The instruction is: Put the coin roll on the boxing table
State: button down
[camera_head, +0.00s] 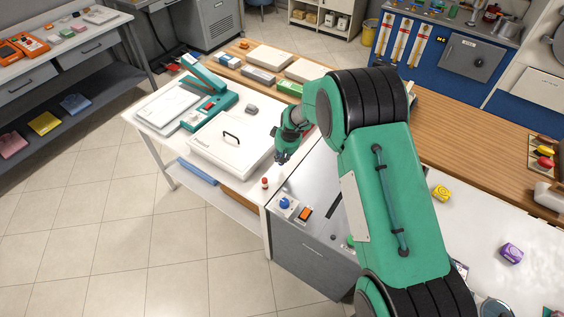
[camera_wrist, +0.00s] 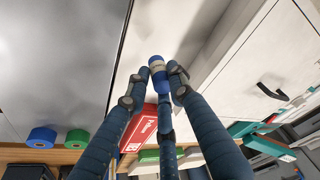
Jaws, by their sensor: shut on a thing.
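The coin roll (camera_wrist: 159,72), a small blue cylinder with a pale band, sits between my gripper's fingertips (camera_wrist: 158,85) in the wrist view. My gripper (camera_head: 281,158) is shut on it. In the head view the roll is too small or hidden to make out. The gripper hangs near the seam between the grey metal counter and a white-topped table (camera_head: 184,151), which looks like the boxing table. A large flat white box (camera_head: 232,143) with a black handle lies on that table, just left of the gripper. I cannot tell the roll's height above the surface.
A green-and-white sealing device (camera_head: 210,106) and a white flat box (camera_head: 168,104) fill the table's far left. A small red-topped item (camera_head: 265,183) stands near its front right corner. Cartons line the wooden counter (camera_head: 452,135) behind. The grey counter (camera_head: 318,178) holds controls.

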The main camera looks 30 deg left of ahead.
jog(key=shift+f, duration=1.7)
jog(key=shift+f, duration=0.15)
jog(key=c, duration=1.5)
grip_release()
jog(key=shift+v, duration=6.1)
